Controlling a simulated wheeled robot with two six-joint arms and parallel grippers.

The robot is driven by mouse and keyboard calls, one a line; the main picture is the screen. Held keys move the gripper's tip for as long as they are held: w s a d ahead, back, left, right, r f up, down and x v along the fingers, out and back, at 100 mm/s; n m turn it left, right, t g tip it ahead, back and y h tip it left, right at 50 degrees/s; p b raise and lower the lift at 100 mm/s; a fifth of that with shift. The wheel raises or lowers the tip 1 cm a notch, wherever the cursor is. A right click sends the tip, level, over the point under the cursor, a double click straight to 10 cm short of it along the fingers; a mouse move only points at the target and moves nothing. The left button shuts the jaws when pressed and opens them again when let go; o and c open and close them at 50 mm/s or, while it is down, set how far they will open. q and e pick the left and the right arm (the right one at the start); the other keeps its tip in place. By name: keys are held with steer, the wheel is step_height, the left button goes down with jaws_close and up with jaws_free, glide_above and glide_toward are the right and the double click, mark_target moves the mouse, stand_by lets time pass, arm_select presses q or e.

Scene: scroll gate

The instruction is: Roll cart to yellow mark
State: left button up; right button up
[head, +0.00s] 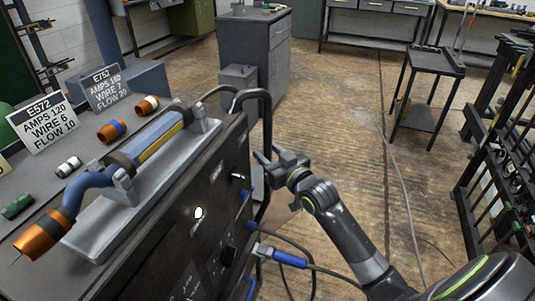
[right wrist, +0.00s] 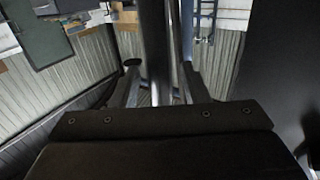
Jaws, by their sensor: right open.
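A dark welding machine cart (head: 185,215) fills the left of the head view, with a black tube handle (head: 267,120) at its right end. My right gripper (head: 264,156) is open beside the lower part of this handle. In the right wrist view, a dark upright bar (right wrist: 157,45) stands between the open fingers of my right gripper (right wrist: 160,88); I cannot tell whether they touch it. My left gripper is not in view. No yellow mark on the floor shows in either view.
A grey cabinet (head: 270,50) stands behind, and a small black table (head: 432,65) and rack (head: 500,150) stand right. Cables (head: 400,185) cross the otherwise open wooden floor (head: 345,110).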

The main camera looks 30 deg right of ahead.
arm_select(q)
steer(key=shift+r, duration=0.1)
arm_select(e)
steer(key=shift+w, duration=0.3)
jaws_close()
steer(key=shift+a, duration=0.1)
